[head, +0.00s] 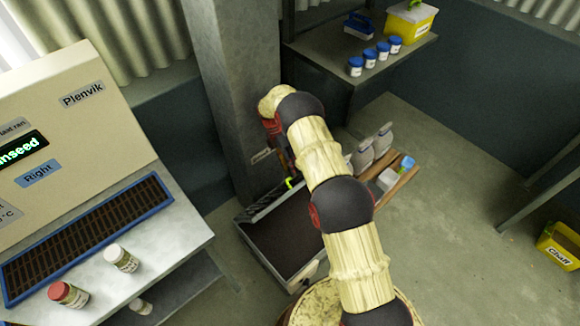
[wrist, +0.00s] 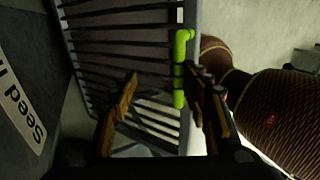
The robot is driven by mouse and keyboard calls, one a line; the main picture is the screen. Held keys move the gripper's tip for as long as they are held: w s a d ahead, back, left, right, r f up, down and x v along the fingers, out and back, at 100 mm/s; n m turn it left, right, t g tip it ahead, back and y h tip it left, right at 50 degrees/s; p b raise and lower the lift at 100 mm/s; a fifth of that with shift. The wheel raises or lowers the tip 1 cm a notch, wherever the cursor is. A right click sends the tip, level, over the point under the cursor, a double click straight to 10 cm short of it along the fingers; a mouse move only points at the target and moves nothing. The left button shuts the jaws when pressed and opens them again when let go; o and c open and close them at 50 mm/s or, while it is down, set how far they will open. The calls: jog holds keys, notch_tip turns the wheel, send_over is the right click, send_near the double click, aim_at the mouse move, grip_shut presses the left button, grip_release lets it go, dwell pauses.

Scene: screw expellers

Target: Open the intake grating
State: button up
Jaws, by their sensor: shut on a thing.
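The intake grating (wrist: 120,32) fills the upper middle of the wrist view, dark bars in a grey frame. Its bright green handle (wrist: 179,68) stands on the right frame edge; the handle also shows small in the head view (head: 290,183). My gripper (wrist: 168,92) has one finger on each side of the handle and is shut on it, though the contact is partly hidden. In the head view my arm covers part of the place around a grey-rimmed dark box (head: 285,232) below the handle. How far the grating is tilted is unclear.
A grey pillar (head: 232,70) rises beside my arm. A "Plenvik" machine (head: 75,125) with a blue-rimmed grate (head: 90,235) and jars (head: 122,257) stands left. A shelf with blue-lidded jars (head: 369,58) is at the back. Floor at right is clear near a yellow "Chaff" bin (head: 560,246).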

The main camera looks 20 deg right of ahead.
jog(key=shift+o, duration=0.6)
jog(key=shift+a+f, duration=0.2)
jog(key=shift+f, duration=0.35)
jog(key=shift+r, duration=0.2)
jog(key=shift+c, duration=0.6)
jog(key=shift+r, duration=0.1)
notch_tip(320, 180, up, 10)
jog(key=shift+d+r, duration=0.15)
jog(key=shift+d, duration=0.05)
